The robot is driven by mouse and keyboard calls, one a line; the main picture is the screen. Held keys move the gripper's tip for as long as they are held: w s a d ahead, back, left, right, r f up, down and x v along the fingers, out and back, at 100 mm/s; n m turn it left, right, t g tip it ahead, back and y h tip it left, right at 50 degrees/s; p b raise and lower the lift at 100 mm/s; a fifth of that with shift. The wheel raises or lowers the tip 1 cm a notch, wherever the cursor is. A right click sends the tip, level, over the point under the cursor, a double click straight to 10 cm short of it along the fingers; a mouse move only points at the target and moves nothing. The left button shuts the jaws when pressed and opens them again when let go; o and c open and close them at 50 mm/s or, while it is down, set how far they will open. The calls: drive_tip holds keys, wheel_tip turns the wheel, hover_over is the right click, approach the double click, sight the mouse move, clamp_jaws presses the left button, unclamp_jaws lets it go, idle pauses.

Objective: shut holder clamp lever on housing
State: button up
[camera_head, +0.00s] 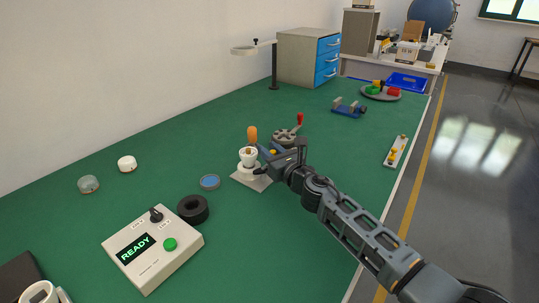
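The housing is a white cup-shaped holder (248,157) on a pale square base plate (246,181). An orange clamp lever (252,135) stands upright at its back. Something small and brownish shows inside the cup's mouth. My gripper (262,161) is just right of the holder, at about cup height, with its dark fingers pointing left toward it. The fingers appear spread apart, and I see nothing between them. I cannot tell whether a finger touches the cup. The lever stands clear of the fingers.
A grey round fixture with a red-tipped lever (300,118) stands behind my gripper. A blue-topped disc (209,182), black ring (193,209) and control box reading READY (152,248) lie to the left. A blue cradle (348,109) is farther back. Green tabletop is free between them.

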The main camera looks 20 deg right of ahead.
drive_tip(key=shift+w+a, duration=0.1)
drive_tip(key=shift+c, duration=0.2)
clamp_jaws()
drive_tip(key=shift+h, duration=0.3)
drive_tip(key=shift+s+d+m+t+h+p, duration=0.15)
drive_tip(key=shift+s+m+h+p, duration=0.1)
drive_tip(key=shift+m+h, duration=0.5)
drive_tip(key=shift+s+d+m+t+h+p, duration=0.2)
drive_tip(key=shift+m+h, duration=0.35)
drive_tip(key=shift+h, duration=0.4)
drive_tip(key=m+h, duration=0.1)
drive_tip(key=h, duration=0.1)
drive_tip(key=s+m+h, duration=0.1)
drive_tip(key=m+g+h, duration=0.1)
drive_tip(key=h, duration=0.1)
drive_tip(key=shift+s+d+m+h, duration=0.15)
drive_tip(key=shift+d+m+h, duration=0.15)
drive_tip(key=shift+d, duration=0.1)
drive_tip(key=m+g+h, duration=0.1)
drive_tip(key=m+h, duration=0.1)
drive_tip(key=s+m+g+h, duration=0.1)
drive_tip(key=m+g+h, duration=0.1)
drive_tip(key=h, duration=0.1)
drive_tip(key=s+m+g+h, duration=0.1)
drive_tip(key=h, duration=0.1)
drive_tip(key=shift+s+d+r+m+g+h, duration=0.1)
drive_tip(key=shift+s+d+m+g+h, duration=0.15)
drive_tip(key=shift+d+m+h, duration=0.15)
